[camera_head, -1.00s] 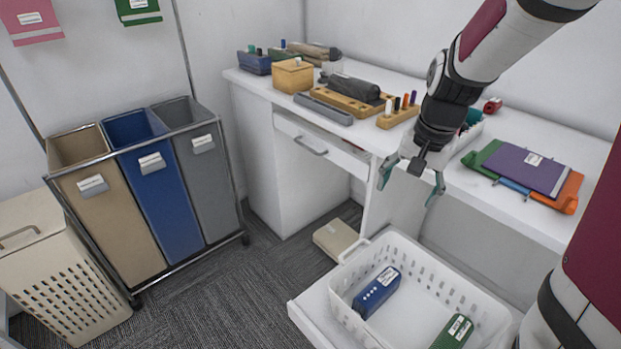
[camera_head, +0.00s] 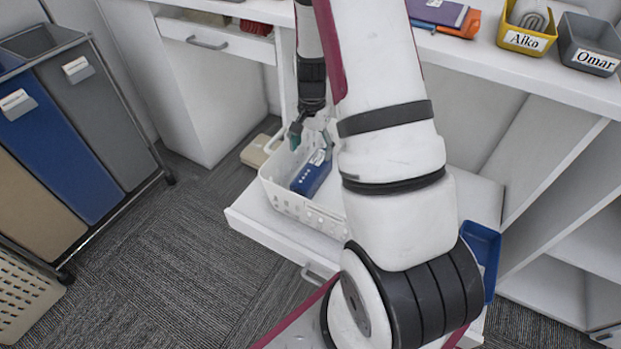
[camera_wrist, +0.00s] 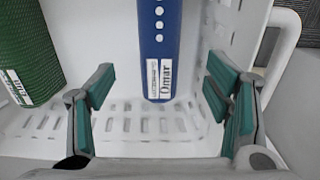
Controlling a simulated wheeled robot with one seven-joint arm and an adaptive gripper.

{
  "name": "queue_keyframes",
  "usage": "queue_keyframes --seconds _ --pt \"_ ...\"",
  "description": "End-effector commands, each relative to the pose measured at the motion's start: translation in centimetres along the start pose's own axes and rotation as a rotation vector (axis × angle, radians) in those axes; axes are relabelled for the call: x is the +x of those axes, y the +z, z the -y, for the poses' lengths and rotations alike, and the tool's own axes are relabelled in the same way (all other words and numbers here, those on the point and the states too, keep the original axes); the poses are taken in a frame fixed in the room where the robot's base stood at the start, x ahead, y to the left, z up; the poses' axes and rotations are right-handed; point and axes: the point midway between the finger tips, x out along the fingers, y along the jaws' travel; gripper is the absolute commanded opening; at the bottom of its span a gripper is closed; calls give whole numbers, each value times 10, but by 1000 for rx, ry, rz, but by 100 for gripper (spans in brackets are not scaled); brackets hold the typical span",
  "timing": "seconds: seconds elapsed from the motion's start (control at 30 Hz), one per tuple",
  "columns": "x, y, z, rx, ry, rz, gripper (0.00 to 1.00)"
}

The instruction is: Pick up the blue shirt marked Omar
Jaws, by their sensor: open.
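The blue shirt marked Omar (camera_wrist: 158,45) is a folded blue bundle with a row of white dots and a white label reading Omar. It lies in the white basket (camera_wrist: 120,120), and in the head view the shirt (camera_head: 312,178) is partly hidden by my arm. My gripper (camera_wrist: 160,92) is open and empty, its teal-padded fingers on either side of the shirt's label end in the wrist view. In the head view my gripper (camera_head: 310,138) is low over the basket. I cannot tell whether the fingers reach down beside the shirt.
A green folded bundle (camera_wrist: 28,50) with a label lies left of the shirt in the wrist view. The perforated basket wall is close around. The desk's edge (camera_head: 480,58) is above, with a yellow Aika bin (camera_head: 524,38) and a grey Omar bin (camera_head: 590,58).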

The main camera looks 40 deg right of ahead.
Motion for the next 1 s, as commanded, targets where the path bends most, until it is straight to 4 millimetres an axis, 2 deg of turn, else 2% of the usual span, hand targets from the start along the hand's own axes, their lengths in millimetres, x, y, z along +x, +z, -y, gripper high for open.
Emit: queue_keyframes --seconds 0.03,0.1,0.43,0.7,0.97,1.0 --pt "11 0 0 1 1 2 72" --pt "20 0 0 1 1 2 72" --pt "40 -1 0 0 0 1 72" --pt "78 -2 -1 0 1 1 72" --pt "82 -2 0 -1 -1 0 72" --pt "82 -2 0 -1 -1 0 69"
